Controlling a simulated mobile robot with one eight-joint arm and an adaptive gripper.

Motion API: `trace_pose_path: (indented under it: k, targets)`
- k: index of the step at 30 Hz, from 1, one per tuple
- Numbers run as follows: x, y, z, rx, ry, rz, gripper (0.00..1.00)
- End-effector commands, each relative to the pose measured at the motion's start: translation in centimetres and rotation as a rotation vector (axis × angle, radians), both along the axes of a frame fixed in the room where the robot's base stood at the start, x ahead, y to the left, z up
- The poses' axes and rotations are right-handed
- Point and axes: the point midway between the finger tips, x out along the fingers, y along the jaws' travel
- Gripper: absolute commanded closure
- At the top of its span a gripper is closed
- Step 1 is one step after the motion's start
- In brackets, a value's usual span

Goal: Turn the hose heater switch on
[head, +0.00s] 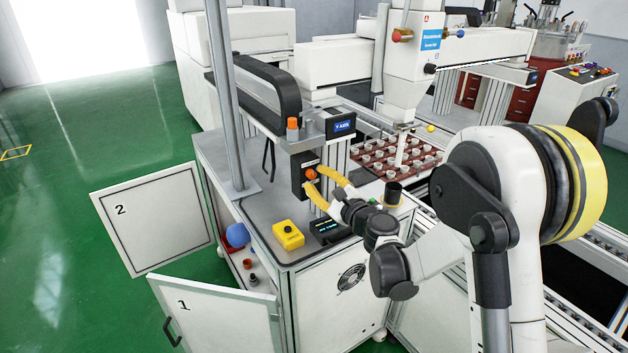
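A black switch box (297,178) stands upright at the front of the machine cabinet, with an orange knob (311,173) and small pale labels too small to read. I cannot tell from the labels whether this is the hose heater switch. My gripper (315,179) reaches in from the right with its two yellow fingers spread. The fingertips are at the box's front, one above and one below the orange knob. The fingers look apart; whether they touch the knob or box cannot be made out.
A yellow box with a black button (288,236) and a dark display (327,230) sit on the cabinet top below. An orange-topped part (292,127) stands above the switch box. Open doors marked 2 (150,220) and 1 (225,315) stick out left. Green floor left is free.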

Motion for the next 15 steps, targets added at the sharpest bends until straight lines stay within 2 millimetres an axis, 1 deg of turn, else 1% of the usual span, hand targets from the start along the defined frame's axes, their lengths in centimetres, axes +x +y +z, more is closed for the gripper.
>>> trace_pose_path:
  k: [3, 6, 13, 14, 15]
  targets:
    - [0.89, 0.70, -0.06, 0.000, 0.000, 0.001, 0.68]
    - [1.23, 0.90, 0.00, -0.001, -0.001, 0.001, 0.68]
    - [1.27, 0.90, 0.05, -0.001, 0.000, 0.001, 0.68]
    - [1.27, 0.90, 0.05, -0.001, 0.000, 0.001, 0.72]
    - [1.27, 0.90, 0.05, -0.001, 0.000, 0.001, 0.84]
